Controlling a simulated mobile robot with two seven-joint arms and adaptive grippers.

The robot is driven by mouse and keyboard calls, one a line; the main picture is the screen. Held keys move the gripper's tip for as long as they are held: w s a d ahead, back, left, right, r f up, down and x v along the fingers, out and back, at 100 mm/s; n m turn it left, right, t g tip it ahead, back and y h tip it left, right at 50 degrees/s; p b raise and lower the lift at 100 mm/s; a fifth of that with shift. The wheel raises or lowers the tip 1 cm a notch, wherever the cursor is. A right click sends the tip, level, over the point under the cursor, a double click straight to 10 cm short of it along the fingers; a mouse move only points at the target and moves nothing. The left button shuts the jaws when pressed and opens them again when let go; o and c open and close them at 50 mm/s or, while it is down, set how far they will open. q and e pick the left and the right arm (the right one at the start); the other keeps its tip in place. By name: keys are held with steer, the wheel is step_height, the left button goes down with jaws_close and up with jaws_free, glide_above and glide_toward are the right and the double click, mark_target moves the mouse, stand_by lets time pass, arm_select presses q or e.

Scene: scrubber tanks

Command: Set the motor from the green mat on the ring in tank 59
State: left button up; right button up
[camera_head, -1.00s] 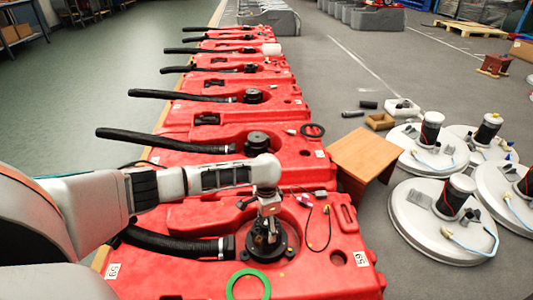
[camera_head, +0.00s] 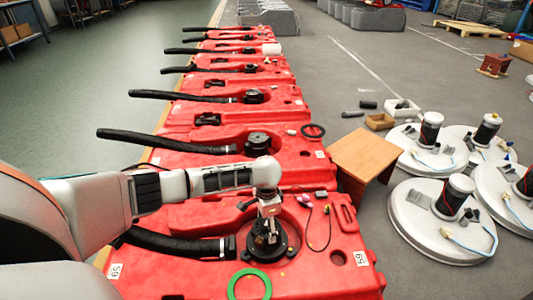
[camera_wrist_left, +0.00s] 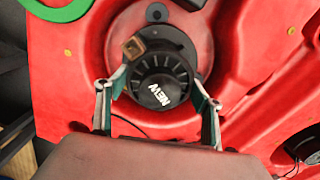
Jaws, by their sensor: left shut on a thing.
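My left gripper (camera_head: 268,215) reaches down over the nearest red tank (camera_head: 325,275), whose end label (camera_head: 361,258) seems to read 59. It is shut on a black motor (camera_head: 264,246). In the left wrist view the motor (camera_wrist_left: 160,80) is round and ribbed, marked NEW, with a brass-coloured block (camera_wrist_left: 133,47) beside it, and a finger stands on each side. The motor is over a dark round base (camera_wrist_left: 185,42) in the tank's recess. Whether it rests fully on that base is hard to tell. My right gripper is out of view.
A green ring (camera_head: 249,284) lies on the same tank in front of the motor. A black hose (camera_head: 180,243) runs left from the recess. Thin cables (camera_head: 328,212) lie on the right. More red tanks stand behind; white round lids (camera_head: 442,205) lie on the floor at right.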

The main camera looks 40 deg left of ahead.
arm_select(q)
steer(key=shift+w+f, duration=0.2)
steer(key=shift+f, duration=0.05)
stand_by(0.7)
steer(key=shift+f, duration=0.75)
stand_by(1.5)
steer(key=o, duration=2.2)
steer(key=shift+c, duration=0.2)
steer(key=shift+s, duration=0.1)
steer(key=shift+f, duration=0.1)
steer(key=o, duration=0.4)
steer(key=shift+s+f, duration=0.1)
steer(key=shift+s, duration=0.05)
